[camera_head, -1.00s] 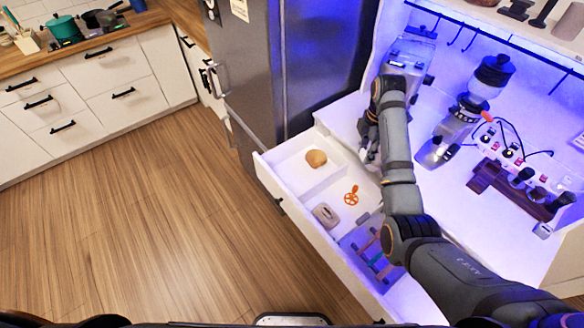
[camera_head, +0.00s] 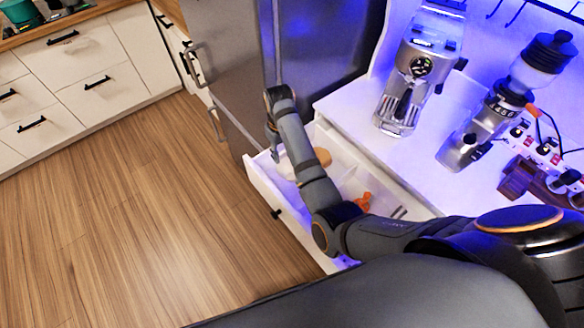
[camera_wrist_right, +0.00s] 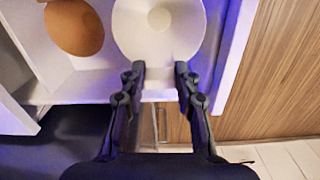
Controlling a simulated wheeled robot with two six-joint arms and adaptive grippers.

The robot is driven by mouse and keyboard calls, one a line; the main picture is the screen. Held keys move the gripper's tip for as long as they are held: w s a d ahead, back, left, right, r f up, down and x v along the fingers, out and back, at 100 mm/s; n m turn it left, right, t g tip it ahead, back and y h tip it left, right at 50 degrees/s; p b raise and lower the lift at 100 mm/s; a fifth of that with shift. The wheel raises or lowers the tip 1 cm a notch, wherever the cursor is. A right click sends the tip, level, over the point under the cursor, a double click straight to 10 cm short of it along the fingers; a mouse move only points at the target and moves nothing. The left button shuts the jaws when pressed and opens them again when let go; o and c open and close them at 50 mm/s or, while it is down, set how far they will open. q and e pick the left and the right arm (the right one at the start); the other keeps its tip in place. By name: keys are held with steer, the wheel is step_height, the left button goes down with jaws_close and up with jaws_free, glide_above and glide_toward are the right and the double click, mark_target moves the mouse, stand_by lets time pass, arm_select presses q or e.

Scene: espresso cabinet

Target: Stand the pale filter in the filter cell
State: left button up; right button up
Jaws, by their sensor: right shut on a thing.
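The pale filter (camera_wrist_right: 160,25) is a round whitish piece with a small raised centre, at the top of the right wrist view. My right gripper (camera_wrist_right: 160,72) is shut on its near edge, with a finger at either side. In the head view the gripper (camera_head: 272,148) is at the far left end of the open white drawer (camera_head: 292,215), partly hidden by my arm. A rounded brown piece (camera_wrist_right: 75,27) lies in the compartment beside the filter. I cannot tell whether the filter touches the drawer floor. My left gripper is not in view.
An orange piece (camera_head: 363,202) lies in the drawer's middle; my arm hides much of the nearer part. The espresso machine (camera_head: 408,85) and grinder (camera_head: 490,125) stand on the counter to the right. The grey fridge (camera_head: 230,65) is close behind the drawer. The wooden floor is clear.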

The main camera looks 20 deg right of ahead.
mark_target(283, 165)
steer(key=f, duration=0.3)
steer(key=shift+w+d+f, duration=0.1)
steer(key=shift+w+f, duration=0.05)
steer(key=shift+w, duration=0.05)
steer(key=shift+f, duration=1.85)
steer(key=shift+s+f, duration=0.1)
steer(key=o, duration=0.9)
steer(key=shift+o, duration=0.2)
step_height(283, 165, up, 12)
steer(key=shift+r+b, duration=0.2)
steer(key=shift+b, duration=0.1)
steer(key=shift+f, duration=0.1)
